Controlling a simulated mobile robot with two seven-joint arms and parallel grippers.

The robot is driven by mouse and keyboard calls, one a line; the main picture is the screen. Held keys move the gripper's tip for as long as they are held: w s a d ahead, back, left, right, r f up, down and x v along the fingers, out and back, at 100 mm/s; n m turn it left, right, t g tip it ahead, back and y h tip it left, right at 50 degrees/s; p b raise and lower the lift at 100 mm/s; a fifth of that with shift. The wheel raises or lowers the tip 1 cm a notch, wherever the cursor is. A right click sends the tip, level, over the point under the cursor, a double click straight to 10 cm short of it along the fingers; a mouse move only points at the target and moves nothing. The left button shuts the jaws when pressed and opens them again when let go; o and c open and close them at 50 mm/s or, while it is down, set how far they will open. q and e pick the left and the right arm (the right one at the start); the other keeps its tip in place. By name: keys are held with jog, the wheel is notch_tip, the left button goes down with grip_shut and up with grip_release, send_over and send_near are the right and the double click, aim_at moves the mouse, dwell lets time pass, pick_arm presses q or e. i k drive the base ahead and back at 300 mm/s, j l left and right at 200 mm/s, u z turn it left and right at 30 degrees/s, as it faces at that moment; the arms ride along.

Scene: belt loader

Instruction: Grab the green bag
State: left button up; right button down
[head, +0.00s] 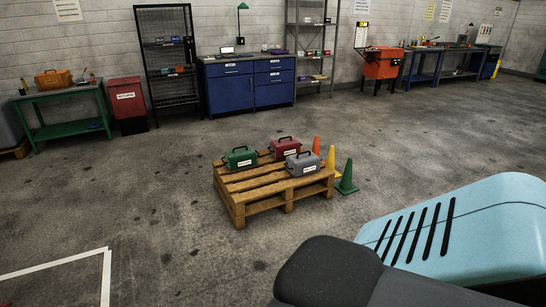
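The green bag (240,157) is a small boxy case with a dark top handle and a white label. It stands upright on the left part of a wooden pallet (240,208) on the floor, some distance ahead. A dark red bag (285,149) stands behind it to the right, and a grey bag (303,164) stands at the pallet's right front. The green bag is apart from the grey one. Neither of my grippers is in view.
Orange, yellow and green cones (347,177) stand at the pallet's right side. A green bench (62,98), red bin (127,100), blue cabinet (247,85) and shelves line the back wall. Open concrete floor surrounds the pallet. White tape (106,275) marks the floor at lower left.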

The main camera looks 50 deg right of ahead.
aim_at(245, 156)
jog(key=z, duration=1.5)
jog(key=i+j+u, duration=0.3)
jog(key=i, duration=0.4)
jog(key=i+l+u, duration=0.1)
jog(key=i+u, duration=0.15)
jog(key=i, duration=0.4)
jog(key=i+l+u, duration=0.2)
jog(key=i, duration=1.2)
jog(key=i+j+u, duration=0.1)
jog(key=i, duration=1.35)
jog(key=i+z, duration=0.4)
jog(key=i, duration=0.15)
jog(key=i+j+z, duration=0.35)
jog(key=i, duration=0.2)
jog(key=i+z, duration=0.2)
jog(key=z, duration=0.25)
jog(key=i+z, duration=0.15)
jog(key=z, duration=0.35)
jog(key=i+z, duration=0.2)
jog(key=z, duration=0.25)
